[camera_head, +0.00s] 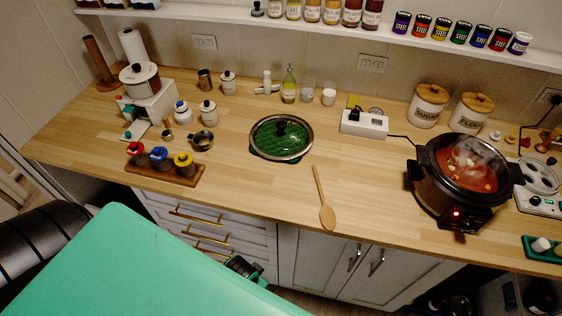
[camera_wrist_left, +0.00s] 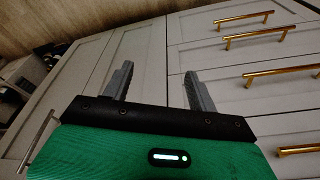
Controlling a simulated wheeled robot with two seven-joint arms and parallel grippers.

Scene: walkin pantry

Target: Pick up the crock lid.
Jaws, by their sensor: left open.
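The crock lid (camera_head: 296,150) is a round glass lid with a metal rim and a dark knob. It lies knob up on a green gridded mat (camera_head: 258,155) in the middle of the counter. My left gripper shows in the wrist view (camera_wrist_left: 157,88), open and empty, in front of the cabinet drawers. In the head view my green left arm covers the lower left, and a dark part of the left gripper (camera_head: 243,268) shows past it. It is below the counter's front edge, well apart from the lid. My right gripper is not in view.
A steaming slow cooker (camera_head: 453,203) stands right on the wooden counter (camera_head: 370,190). A wooden spoon (camera_head: 326,212) lies in front of the lid. A white power strip (camera_head: 364,124) and a bottle (camera_head: 289,86) stand behind. A rack of colored-top jars (camera_head: 163,172) is left.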

